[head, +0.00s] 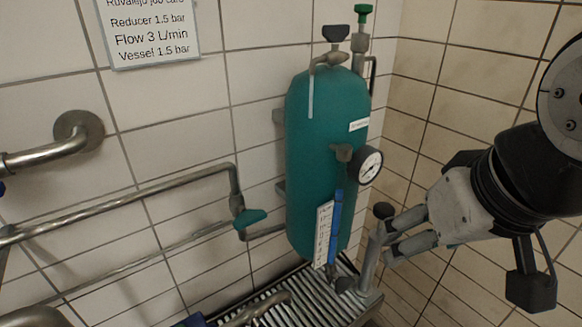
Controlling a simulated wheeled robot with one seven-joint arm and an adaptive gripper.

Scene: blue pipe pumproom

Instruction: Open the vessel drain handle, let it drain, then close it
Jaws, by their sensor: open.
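The teal vessel (325,150) stands upright in the tiled corner. A grey lever with a black ball knob (383,211) rises from the fittings low at its right; it looks like the drain handle, and its lower joint is partly unclear. My gripper (389,241) is open, its two grey fingers pointing left. The fingertips are close to the lever; I cannot tell whether they touch it. A blue sight tube (336,225) beside a white scale (323,234) shows on the vessel's lower front. A round pressure gauge (370,166) sits on its right side.
A slatted metal drain grate (300,300) lies below the vessel. A teal pipe valve handle (250,217) is at its left. Black (335,33) and green (363,12) handles top it. A job card (150,33) hangs at upper left. Metal pipes cross the left wall.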

